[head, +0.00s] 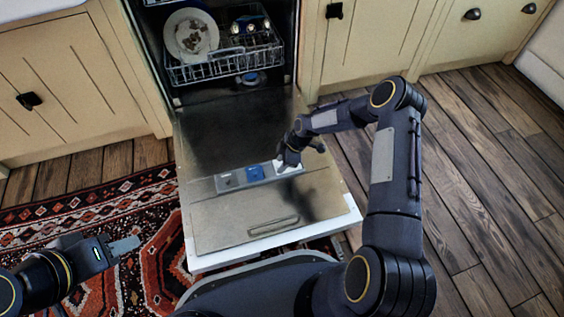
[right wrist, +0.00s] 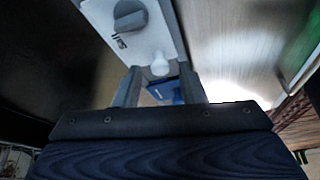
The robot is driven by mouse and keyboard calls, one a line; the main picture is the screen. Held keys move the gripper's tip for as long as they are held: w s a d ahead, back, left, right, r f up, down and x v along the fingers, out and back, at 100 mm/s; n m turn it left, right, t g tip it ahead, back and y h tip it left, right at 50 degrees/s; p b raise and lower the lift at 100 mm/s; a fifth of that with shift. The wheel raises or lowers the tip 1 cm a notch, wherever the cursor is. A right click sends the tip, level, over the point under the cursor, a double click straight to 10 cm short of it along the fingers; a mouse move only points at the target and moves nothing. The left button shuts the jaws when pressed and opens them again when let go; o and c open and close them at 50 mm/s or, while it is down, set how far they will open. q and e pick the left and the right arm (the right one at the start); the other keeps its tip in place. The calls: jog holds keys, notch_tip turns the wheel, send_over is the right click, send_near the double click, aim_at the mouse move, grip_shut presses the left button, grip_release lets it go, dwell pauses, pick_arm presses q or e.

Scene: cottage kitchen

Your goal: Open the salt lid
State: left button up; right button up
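The salt lid (right wrist: 115,22) is a white plate with a grey knob and the word "Salt", at the top of the right wrist view. In the head view the white end of the strip on the lowered dishwasher door (head: 291,170) is partly hidden by my right gripper (head: 289,163). My right gripper (right wrist: 160,80) is open, its two fingers apart. A small white knob (right wrist: 160,67) at the lid's edge shows between the fingertips; contact cannot be told. My left gripper (head: 125,246) is over the rug, away from the door; its opening is unclear.
The strip also has a blue lid (head: 255,173) and a grey compartment (head: 228,181). The open dishwasher door (head: 215,235) lies flat. A rack (head: 225,62) with a dirty plate (head: 191,36) stands behind. The wooden floor (head: 490,200) at right is clear.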

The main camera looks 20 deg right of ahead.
grip_shut()
jog(key=shift+w+r+g, duration=0.35)
jog(key=shift+w+g, duration=0.25)
jog(key=shift+g, duration=0.3)
jog(key=shift+w+r+m+g, duration=0.3)
jog(key=shift+w+g, duration=0.15)
jog(key=shift+g, duration=0.4)
jog(key=shift+w+r+m+g, duration=0.15)
jog(key=shift+w+m+g, duration=0.25)
jog(key=shift+g, duration=0.45)
jog(key=shift+w, duration=0.1)
jog(key=shift+o, duration=0.7)
grip_release()
jog(key=shift+r, duration=0.1)
jog(key=p+v, duration=0.1)
jog(key=v, duration=0.6)
jog(key=shift+w+d+r, duration=0.15)
jog(key=shift+w+r, duration=0.05)
jog(key=shift+r, duration=0.05)
